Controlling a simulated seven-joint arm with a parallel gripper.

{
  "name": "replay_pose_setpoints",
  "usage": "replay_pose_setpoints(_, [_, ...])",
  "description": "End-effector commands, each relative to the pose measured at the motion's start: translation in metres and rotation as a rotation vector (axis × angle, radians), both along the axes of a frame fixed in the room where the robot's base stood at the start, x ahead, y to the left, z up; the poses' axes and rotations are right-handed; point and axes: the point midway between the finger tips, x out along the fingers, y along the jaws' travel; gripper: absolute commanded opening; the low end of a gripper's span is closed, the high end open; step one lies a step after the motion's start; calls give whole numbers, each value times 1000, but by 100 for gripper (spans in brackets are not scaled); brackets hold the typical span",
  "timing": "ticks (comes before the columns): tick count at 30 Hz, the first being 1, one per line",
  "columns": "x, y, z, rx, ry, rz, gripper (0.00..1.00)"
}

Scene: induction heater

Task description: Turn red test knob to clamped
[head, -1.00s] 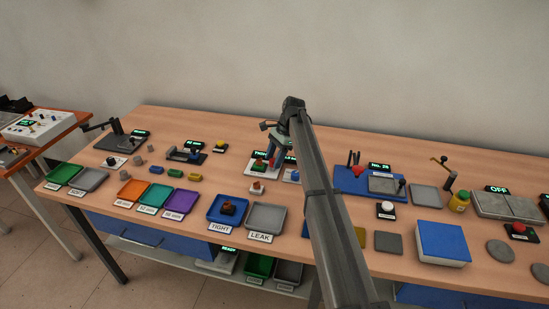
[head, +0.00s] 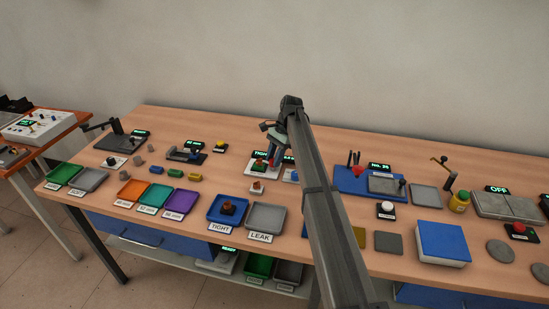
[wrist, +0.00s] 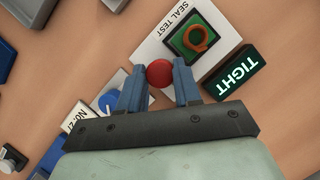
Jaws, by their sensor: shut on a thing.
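The red test knob (wrist: 159,73) is a round red cap at the edge of the white SEAL TEST plate (wrist: 158,47). My gripper (wrist: 160,84) is around it, with a blue finger against each side. In the head view my gripper (head: 273,152) is low over the seal test station, and the knob is hidden there. On the plate a green pad in a dark frame (wrist: 175,43) carries an orange ring-like part (wrist: 196,39). The display (wrist: 232,71) beside it reads TIGHT. The knob's angle cannot be read.
A blue knob (wrist: 108,101) on a pale plate is close to my left finger. In the head view, the blue TIGHT tray (head: 241,205) holds a brown-red part. The grey LEAK tray (head: 266,218) looks empty. Colored trays stand left; a blue fixture (head: 352,180) stands right.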

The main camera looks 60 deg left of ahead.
Motion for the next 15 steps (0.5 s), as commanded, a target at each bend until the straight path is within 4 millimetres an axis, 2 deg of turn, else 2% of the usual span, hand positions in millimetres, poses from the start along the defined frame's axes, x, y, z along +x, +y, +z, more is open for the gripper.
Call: replay_pose_setpoints(15, [-1,4,0,0,1,424,3])
